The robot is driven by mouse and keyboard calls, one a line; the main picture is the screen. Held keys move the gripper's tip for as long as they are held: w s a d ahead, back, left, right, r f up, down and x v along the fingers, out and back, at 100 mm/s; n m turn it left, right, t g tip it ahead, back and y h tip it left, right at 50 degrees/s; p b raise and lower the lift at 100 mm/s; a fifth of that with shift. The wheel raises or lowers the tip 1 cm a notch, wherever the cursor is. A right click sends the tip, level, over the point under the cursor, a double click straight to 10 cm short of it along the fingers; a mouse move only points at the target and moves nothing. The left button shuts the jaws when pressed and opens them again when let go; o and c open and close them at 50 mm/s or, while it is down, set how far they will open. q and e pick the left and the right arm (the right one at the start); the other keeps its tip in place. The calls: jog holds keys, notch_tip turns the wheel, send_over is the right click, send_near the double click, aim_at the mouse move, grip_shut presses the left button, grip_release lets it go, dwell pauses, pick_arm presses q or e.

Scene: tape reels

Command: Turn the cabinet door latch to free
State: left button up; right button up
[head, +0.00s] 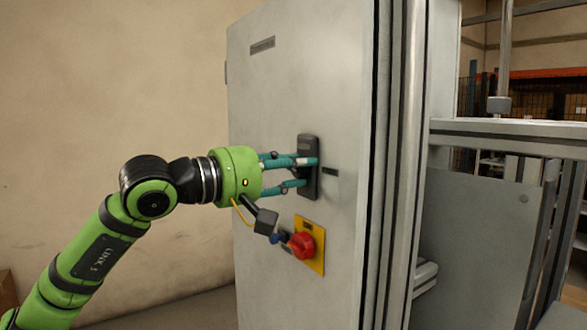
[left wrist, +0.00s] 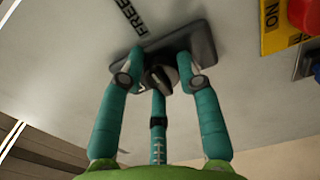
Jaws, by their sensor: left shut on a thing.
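The grey cabinet door (head: 290,85) carries a dark latch plate (head: 309,142), which also shows in the left wrist view (left wrist: 203,42). My left gripper (head: 306,170) has teal fingers and reaches the plate from the left. In the left wrist view its fingertips (left wrist: 160,68) close around the dark latch knob (left wrist: 160,80) on the plate. The fingers hide part of the knob, and its exact angle is hard to tell. A "FREE" label (left wrist: 133,16) is on the door beside the plate. My right gripper is not in view.
A red rotary switch (head: 301,245) on a yellow plate (head: 315,232) sits just below the latch, close under my left gripper. A metal frame (head: 500,130) stands right of the cabinet. The bare wall is at left.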

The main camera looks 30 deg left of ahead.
pick_arm(q)
jog(key=shift+d+f, duration=0.15)
jog(key=shift+f, duration=0.1)
jog(key=o, duration=1.1)
jog(key=shift+o, duration=0.2)
jog(key=shift+d+r, duration=0.1)
